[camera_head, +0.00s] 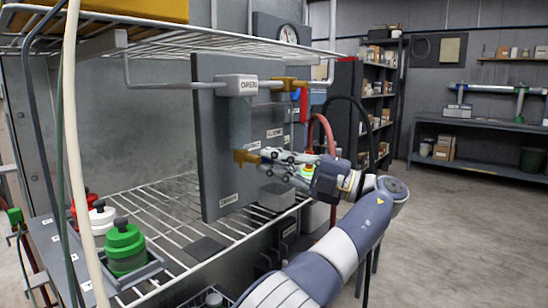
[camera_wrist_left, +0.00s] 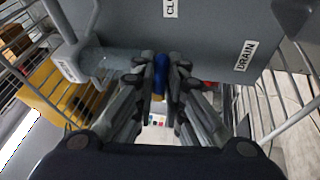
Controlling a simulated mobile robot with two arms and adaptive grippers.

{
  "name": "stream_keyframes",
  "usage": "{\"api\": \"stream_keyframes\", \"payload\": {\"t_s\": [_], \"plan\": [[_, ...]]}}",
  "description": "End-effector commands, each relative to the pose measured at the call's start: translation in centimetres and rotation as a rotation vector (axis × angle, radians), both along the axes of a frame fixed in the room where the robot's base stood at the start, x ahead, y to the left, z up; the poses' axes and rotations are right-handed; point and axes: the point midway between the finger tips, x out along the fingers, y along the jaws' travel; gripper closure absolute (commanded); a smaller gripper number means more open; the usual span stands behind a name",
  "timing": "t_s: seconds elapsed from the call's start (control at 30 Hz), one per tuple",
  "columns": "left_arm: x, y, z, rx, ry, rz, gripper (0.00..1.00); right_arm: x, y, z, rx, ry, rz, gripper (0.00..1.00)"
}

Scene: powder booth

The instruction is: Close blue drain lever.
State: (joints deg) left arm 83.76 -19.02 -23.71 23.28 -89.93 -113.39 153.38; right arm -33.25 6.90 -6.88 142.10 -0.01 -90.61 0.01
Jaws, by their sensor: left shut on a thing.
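The blue drain lever (camera_wrist_left: 160,72) shows in the left wrist view as a short blue piece between my left gripper's fingers. My left gripper (camera_wrist_left: 161,67) is shut on it, in front of the grey panel with the DRAIN label (camera_wrist_left: 245,55). In the head view my left gripper (camera_head: 266,156) reaches in to the right of a brass fitting (camera_head: 245,157) on the grey panel (camera_head: 215,140). The fingers hide the held lever there. My right gripper is not in view.
A wire rack (camera_head: 175,215) lies below, with a green-capped bottle (camera_head: 125,248) at left. A red hose (camera_head: 327,130) hangs behind my gripper. Open floor is at right.

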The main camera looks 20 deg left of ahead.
Motion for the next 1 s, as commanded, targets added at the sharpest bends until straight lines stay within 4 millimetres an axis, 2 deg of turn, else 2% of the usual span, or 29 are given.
{"api": "stream_keyframes", "payload": {"t_s": [0.63, 0.67, 0.73, 1.0], "plan": [[0.02, 0.04, 0.10, -0.005, -0.014, 0.000, 1.00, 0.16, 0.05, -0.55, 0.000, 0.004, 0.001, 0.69], [0.02, 0.04, 0.10, -0.005, -0.014, 0.000, 0.86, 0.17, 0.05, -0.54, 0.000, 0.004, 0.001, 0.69], [0.01, 0.04, 0.09, -0.005, -0.014, 0.000, 0.70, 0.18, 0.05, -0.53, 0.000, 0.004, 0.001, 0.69], [0.01, 0.02, 0.06, -0.005, -0.014, 0.000, 0.69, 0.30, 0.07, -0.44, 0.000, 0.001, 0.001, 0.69]]}}
